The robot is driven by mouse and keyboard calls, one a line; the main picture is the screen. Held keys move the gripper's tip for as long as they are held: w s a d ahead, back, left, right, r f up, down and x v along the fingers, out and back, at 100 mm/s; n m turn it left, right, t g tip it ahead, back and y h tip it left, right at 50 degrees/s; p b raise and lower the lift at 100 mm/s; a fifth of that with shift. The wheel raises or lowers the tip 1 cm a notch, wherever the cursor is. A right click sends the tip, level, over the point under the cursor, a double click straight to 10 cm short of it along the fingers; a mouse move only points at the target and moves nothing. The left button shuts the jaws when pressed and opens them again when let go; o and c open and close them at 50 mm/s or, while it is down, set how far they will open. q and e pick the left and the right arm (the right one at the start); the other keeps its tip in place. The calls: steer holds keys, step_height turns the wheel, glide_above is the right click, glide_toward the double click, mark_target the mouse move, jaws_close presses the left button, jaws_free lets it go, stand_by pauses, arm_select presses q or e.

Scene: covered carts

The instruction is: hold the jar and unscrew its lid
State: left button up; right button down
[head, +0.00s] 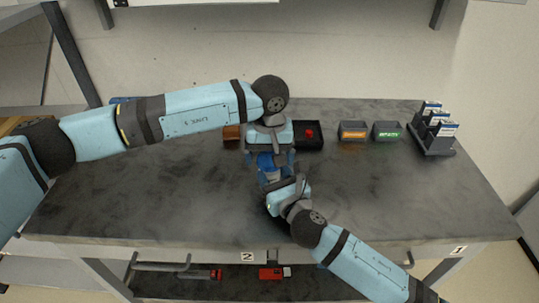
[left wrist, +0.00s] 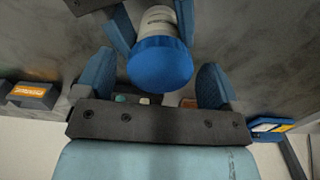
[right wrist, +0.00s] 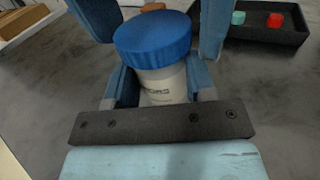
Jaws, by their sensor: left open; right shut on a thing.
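The jar is white with printed text; its body (right wrist: 163,84) stands upright in the right wrist view. Its ribbed blue lid (right wrist: 153,38) sits on top and also shows in the left wrist view (left wrist: 160,64). My right gripper (head: 274,180) is shut on the jar body, below the lid. My left gripper (head: 270,157) is open above the jar, pointing down, with one finger on each side of the lid. In the left wrist view there are gaps between these fingers and the lid. In the head view the arms hide much of the jar.
Behind the jar on the grey table (head: 400,195) are a black tray (head: 309,146) with a red piece, an orange-labelled bin (head: 353,131), a green-labelled bin (head: 387,131) and a rack of boxes (head: 433,130). A brown block (head: 232,132) is left of the left gripper.

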arm_select(q)
steer(key=shift+r, duration=2.3)
arm_select(e)
steer(key=shift+c, duration=1.9)
jaws_free()
steer(key=shift+s, duration=0.1)
